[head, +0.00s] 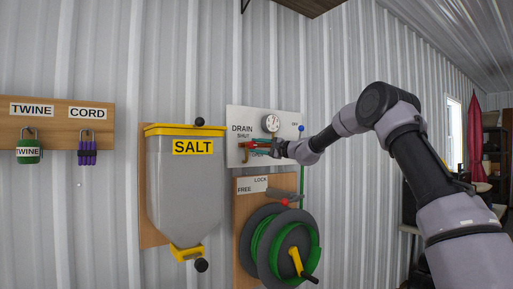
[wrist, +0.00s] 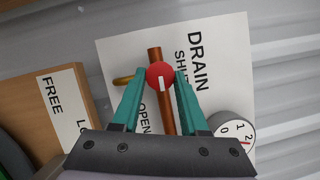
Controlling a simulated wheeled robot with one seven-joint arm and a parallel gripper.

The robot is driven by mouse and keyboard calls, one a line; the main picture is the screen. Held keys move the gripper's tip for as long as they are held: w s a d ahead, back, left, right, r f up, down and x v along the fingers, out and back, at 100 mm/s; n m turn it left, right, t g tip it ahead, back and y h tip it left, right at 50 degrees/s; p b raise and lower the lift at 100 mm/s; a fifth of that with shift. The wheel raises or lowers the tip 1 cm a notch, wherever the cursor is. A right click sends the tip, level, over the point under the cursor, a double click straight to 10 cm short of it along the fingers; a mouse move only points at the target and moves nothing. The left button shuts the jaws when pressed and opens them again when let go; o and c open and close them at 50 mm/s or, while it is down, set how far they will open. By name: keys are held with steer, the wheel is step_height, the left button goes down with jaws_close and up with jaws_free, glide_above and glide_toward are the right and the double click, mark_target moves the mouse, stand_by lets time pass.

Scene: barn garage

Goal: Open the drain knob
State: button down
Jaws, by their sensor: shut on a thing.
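The drain knob (wrist: 160,73) is red and round with a white mark, and sits in front of a copper pipe (wrist: 154,56). The white mark lies roughly along the pipe in the wrist view. The teal fingers of my gripper (wrist: 160,84) are shut on the knob, one on each side. The white DRAIN panel (wrist: 122,50) behind carries the words SHUT and OPEN. In the head view my gripper (head: 268,147) reaches the panel (head: 285,117) from the right and partly hides the knob.
A pressure gauge (head: 270,123) is just above my gripper. A hose reel (head: 259,244) with a LOCK/FREE label (head: 252,185) is mounted below. A SALT bin (head: 186,195) hangs left of the panel. Farther left is a wooden board (head: 57,112) with TWINE and CORD.

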steer(key=shift+c, duration=2.2)
jaws_free()
steer(key=shift+d, duration=0.15)
steer(key=v, duration=1)
steer(key=shift+s+d, duration=0.2)
steer(key=shift+d, duration=0.05)
steer(key=shift+f, duration=0.1)
